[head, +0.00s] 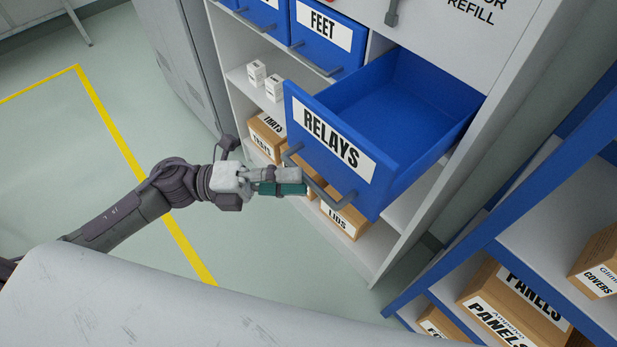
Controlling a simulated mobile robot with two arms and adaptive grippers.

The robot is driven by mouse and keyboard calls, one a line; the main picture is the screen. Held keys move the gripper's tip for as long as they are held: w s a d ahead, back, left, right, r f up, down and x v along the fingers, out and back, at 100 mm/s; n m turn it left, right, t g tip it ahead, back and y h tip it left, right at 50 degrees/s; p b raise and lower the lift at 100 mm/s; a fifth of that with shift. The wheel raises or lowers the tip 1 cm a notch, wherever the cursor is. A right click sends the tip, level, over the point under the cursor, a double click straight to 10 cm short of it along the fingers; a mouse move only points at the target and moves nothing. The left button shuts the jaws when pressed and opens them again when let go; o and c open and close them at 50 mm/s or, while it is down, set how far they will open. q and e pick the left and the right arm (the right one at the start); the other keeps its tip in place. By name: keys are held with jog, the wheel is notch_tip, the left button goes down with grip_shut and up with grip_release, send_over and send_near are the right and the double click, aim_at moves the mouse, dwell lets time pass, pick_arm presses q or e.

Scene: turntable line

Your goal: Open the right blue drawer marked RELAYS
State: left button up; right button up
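The blue RELAYS drawer (340,148) is pulled well out of the white cabinet, and its blue inside shows empty. Its grey bar handle (328,196) runs across the front, below the white label. My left gripper (303,182) is at the left part of this handle, with its fingertips overlapping the bar. Its grey and teal fingers lie close together and look shut on the bar, though the exact contact is partly hidden. My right gripper is not in view.
The blue FEET drawer (327,42) beside it is shut. Small white boxes (257,73) and cardboard bins (345,218) stand on the cabinet shelves. A blue-framed rack (470,245) with PANELS boxes is close at right. Floor at left is clear.

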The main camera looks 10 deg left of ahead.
pick_arm(q)
jog(key=v, duration=0.8)
jog(key=shift+a, duration=0.25)
